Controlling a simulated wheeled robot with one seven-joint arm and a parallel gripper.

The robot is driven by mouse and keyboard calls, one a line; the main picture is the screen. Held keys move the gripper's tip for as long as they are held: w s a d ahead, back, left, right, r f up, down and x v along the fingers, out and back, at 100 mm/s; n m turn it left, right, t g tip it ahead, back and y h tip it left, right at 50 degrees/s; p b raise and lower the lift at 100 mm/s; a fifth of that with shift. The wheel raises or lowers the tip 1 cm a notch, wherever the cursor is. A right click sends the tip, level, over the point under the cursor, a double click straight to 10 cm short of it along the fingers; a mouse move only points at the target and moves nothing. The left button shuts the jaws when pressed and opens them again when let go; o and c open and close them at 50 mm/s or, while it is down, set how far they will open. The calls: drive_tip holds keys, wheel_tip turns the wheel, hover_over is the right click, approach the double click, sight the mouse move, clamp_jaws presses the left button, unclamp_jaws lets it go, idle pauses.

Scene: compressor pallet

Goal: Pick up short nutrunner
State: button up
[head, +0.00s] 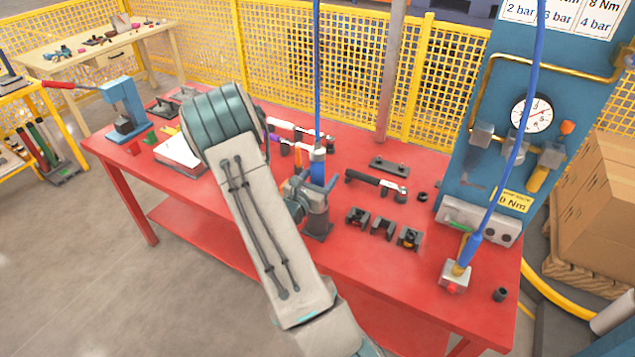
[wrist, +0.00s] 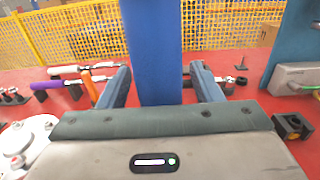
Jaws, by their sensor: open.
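A blue tool that I take to be the short nutrunner (head: 318,168) hangs upright from a blue hose above the red table. Its silver-grey collar shows at the top in the head view. In the wrist view its blue body (wrist: 155,50) stands between my two fingers, with a small gap visible on each side. My gripper (head: 313,186) is open around it; the fingers (wrist: 162,85) point towards the fence. The lower end of the tool is hidden behind my gripper's palm in the wrist view.
On the red table (head: 350,240), a black-handled wrench (head: 377,185) and several small black blocks (head: 382,228) lie right of my gripper. Wrenches with purple and orange handles (wrist: 88,86) lie behind. A blue gauge panel (head: 500,130) and a second hose tool (head: 461,268) stand right.

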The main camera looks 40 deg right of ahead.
drive_tip(key=shift+d, duration=0.15)
clamp_jaws()
drive_tip(key=shift+w, duration=0.1)
drive_tip(key=shift+r, duration=0.2)
